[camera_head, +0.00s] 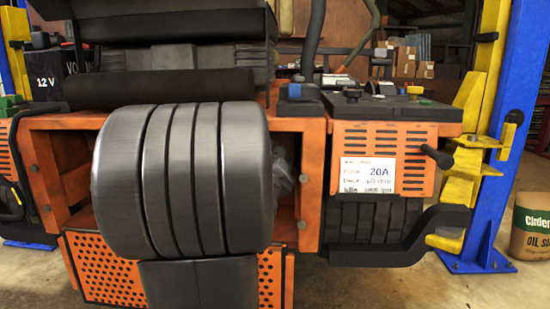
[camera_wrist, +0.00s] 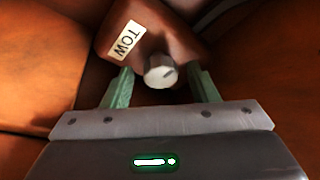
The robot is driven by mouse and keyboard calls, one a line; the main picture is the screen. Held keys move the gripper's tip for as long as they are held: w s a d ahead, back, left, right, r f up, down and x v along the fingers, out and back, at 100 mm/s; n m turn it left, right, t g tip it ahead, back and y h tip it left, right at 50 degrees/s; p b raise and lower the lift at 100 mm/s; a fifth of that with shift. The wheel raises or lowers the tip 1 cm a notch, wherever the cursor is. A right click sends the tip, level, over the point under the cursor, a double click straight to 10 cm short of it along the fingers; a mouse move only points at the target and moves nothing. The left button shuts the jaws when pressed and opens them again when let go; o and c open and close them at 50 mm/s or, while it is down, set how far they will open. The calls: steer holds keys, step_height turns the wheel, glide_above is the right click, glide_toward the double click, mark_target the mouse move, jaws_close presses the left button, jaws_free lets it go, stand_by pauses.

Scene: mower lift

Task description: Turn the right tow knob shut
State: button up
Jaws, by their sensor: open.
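The tow knob (camera_wrist: 161,74) is a small pale grey, round knob with a dark mark on its face. It sits on a reddish-brown housing (camera_wrist: 178,32) in the wrist view. A white label reading TOW (camera_wrist: 123,41) is on the housing, up and left of the knob. My gripper (camera_wrist: 160,82) is open, with one green finger on each side of the knob. The left finger shows a gap to the knob, and so does the right. In the head view I cannot make out the knob or the gripper.
The orange mower (camera_head: 314,190) has a large black ribbed roller (camera_head: 180,180) at the front. A black handle (camera_head: 437,156) sticks out at its right. Blue lift posts (camera_head: 517,90) stand at both sides. Orange surfaces (camera_wrist: 40,70) flank the housing in the wrist view.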

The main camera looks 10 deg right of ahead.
steer(key=shift+w+d, duration=0.1)
steer(key=shift+w, duration=0.05)
steer(key=c, duration=1)
steer(key=shift+o, duration=0.2)
steer(key=shift+r+m, duration=0.1)
steer(key=shift+m, duration=0.3)
steer(key=m+g, duration=0.1)
steer(key=m, duration=0.2)
steer(key=m+g+h+p, duration=0.1)
steer(key=m, duration=0.2)
steer(key=shift+r+m+h, duration=0.15)
steer(key=shift+m+h, duration=0.15)
steer(key=shift+m+g+p, duration=1)
steer(key=shift+m+p, duration=0.2)
steer(key=shift+m, duration=1)
